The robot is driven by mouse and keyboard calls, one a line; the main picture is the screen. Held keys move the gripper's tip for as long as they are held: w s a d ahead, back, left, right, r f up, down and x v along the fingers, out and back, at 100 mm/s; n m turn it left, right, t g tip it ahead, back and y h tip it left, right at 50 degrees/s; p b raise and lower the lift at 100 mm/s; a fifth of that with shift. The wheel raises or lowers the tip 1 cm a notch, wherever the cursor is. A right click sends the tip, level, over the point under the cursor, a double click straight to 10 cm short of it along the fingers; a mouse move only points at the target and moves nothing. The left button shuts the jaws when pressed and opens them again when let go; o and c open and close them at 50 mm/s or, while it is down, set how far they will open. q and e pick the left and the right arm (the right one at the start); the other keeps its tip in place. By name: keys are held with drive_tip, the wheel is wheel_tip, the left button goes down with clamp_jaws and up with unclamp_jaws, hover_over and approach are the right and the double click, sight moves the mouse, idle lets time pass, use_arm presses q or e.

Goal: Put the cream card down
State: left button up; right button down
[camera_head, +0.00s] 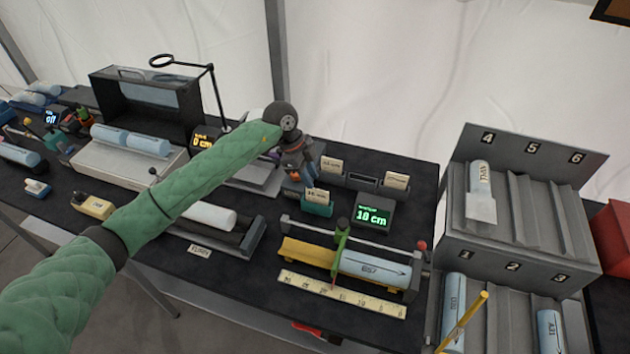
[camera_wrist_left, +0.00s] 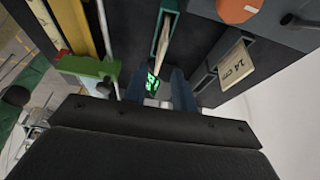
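A cream card (camera_head: 317,194) stands in a teal holder (camera_head: 316,209) on the dark table. In the left wrist view this card (camera_wrist_left: 166,42) appears edge-on, in the teal holder (camera_wrist_left: 161,22). My left gripper (camera_head: 307,177) points down just behind and above this card in the head view. In the left wrist view its two blue-grey fingers (camera_wrist_left: 158,90) are apart with a gap between them, and the card's near end lies just beyond the tips. Other cream cards stand in dark holders: one behind (camera_head: 331,165) and one to the right (camera_head: 397,181). My right gripper is not seen.
A green-lit display (camera_head: 373,214) reading 10 cm stands right of the teal holder. A yellow trough (camera_head: 307,254) with a blue roll (camera_head: 374,269) and a ruler (camera_head: 340,294) lie in front. A numbered grey rack (camera_head: 515,215) stands at right. A grey stand (camera_head: 215,236) lies at left.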

use_arm(q)
drive_tip(key=v, duration=0.3)
drive_tip(key=shift+p, duration=0.4)
drive_tip(key=shift+a+r, duration=0.25)
drive_tip(key=shift+r, duration=0.35)
